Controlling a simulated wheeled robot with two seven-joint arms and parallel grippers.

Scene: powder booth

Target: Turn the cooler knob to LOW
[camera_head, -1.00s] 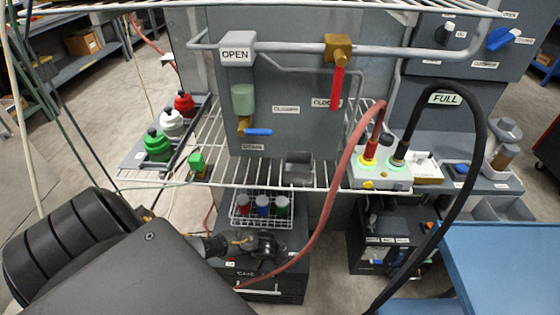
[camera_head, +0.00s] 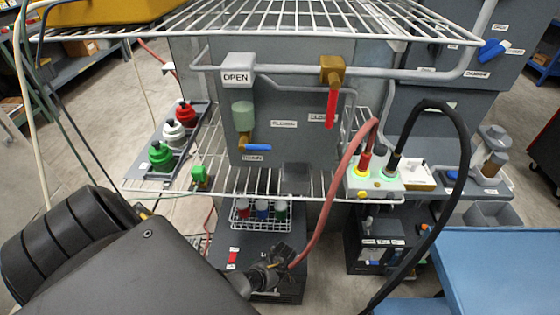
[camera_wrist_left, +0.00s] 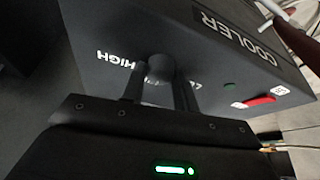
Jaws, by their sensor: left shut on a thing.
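The cooler (camera_head: 229,239) is a dark box under the wire rack. It fills much of the left wrist view (camera_wrist_left: 190,32), which shows its COOLER label, a HIGH mark and a partly hidden mark on the other side. The dark round knob (camera_wrist_left: 160,67) sits between these marks. My left gripper (camera_wrist_left: 158,84) is shut on the knob, one finger on each side. In the head view my left gripper (camera_head: 272,268) is at the cooler's front, and the knob is hidden. The knob's pointer cannot be made out. My right gripper is not in view.
A red rocker switch (camera_wrist_left: 262,100) is on the cooler's panel. A white wire basket (camera_head: 262,222) with bottles stands on the cooler. A red hose (camera_head: 335,188) hangs close to my left gripper. A blue surface (camera_head: 500,255) is at the right.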

